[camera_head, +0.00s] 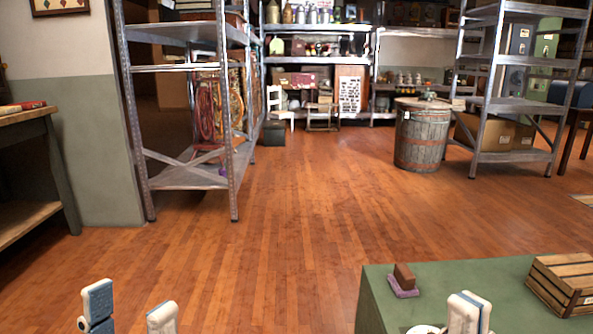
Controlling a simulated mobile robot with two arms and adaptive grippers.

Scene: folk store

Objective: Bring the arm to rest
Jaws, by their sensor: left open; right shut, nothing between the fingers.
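My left gripper (130,308) shows at the bottom left edge of the head view. Its two pale fingertips stand apart with bare floor between them, and it is open and empty. My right gripper (467,313) shows at the bottom right, in front of the green table (440,282). Its pale fingertips are together, and it holds nothing. The rest of both arms is below the picture edge.
On the table are a brown block on a purple base (404,281), a wooden crate (562,284) and a partly hidden white item (422,329). Metal shelves (185,177) and a barrel (422,135) stand farther back. The wooden floor (290,225) is clear.

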